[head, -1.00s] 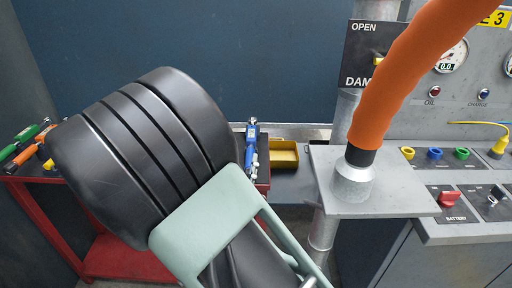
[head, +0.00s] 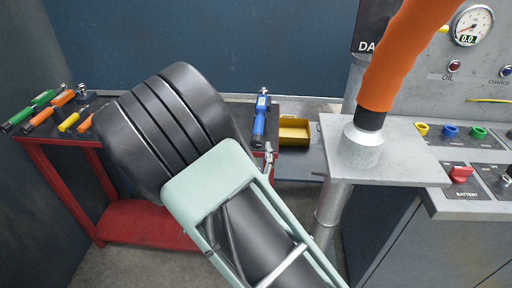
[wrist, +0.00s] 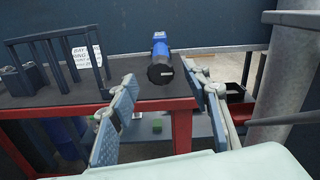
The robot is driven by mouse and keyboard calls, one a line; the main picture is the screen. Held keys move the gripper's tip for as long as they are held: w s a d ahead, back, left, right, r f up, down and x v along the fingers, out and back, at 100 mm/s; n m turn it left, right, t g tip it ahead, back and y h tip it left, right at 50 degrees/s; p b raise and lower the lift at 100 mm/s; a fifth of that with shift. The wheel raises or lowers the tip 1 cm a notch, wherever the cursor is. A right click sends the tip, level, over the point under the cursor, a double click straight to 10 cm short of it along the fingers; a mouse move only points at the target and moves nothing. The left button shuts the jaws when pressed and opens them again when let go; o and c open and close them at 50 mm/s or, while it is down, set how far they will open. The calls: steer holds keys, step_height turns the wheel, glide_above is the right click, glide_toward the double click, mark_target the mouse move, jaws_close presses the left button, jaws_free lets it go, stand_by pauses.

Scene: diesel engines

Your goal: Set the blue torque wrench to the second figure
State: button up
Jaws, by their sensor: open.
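The blue torque wrench (head: 260,120) lies near the right end of the red cart's dark top (head: 276,148), partly behind my arm in the head view. In the wrist view the blue torque wrench (wrist: 160,57) lies with its round black end facing me, beyond and between my fingers. My gripper (wrist: 164,97) is open and empty, its two pads spread to either side of the wrench's line and apart from it. In the head view only a bit of my gripper (head: 268,157) shows, just in front of the wrench. Its figures are too small to read.
Green (head: 32,110), orange (head: 48,112) and yellow (head: 69,122) tools lie at the cart's left end. A yellow bin (head: 294,131) is right of the wrench. A grey shelf and post (head: 390,148) with an orange hose stand further right. A dark rack (wrist: 50,60) is left in the wrist view.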

mark_target(256, 144)
steer(key=shift+w+d, duration=0.1)
steer(key=shift+w, duration=1.55)
steer(key=c, duration=1.2)
steer(key=shift+o, duration=0.2)
